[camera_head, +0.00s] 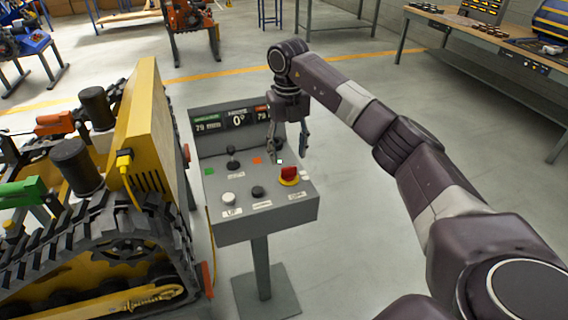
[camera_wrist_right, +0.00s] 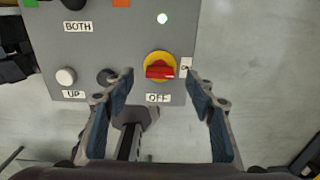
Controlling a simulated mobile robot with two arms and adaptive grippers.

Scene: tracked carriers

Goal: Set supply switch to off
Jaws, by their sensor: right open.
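The supply switch (camera_head: 289,174) is a red knob on a yellow disc at the right of the grey control panel (camera_head: 235,235). In the right wrist view, the switch (camera_wrist_right: 159,68) has its red handle lying crosswise, pointing toward a small, partly hidden label (camera_wrist_right: 186,64) on the right. An OFF label (camera_wrist_right: 158,98) is below it. My right gripper (camera_head: 289,148) is open above the panel near the switch. In the wrist view its fingers (camera_wrist_right: 160,78) frame the switch on both sides, with nothing between them seen gripped. My left gripper is not in view.
The panel also bears a white UP button (camera_head: 229,199), a black button (camera_head: 258,192), a lever (camera_head: 233,160) and a display (camera_head: 238,119). A yellow tracked carrier (camera_head: 150,150) stands close at left. A workbench (camera_head: 500,42) is at back right. Floor right of the panel is clear.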

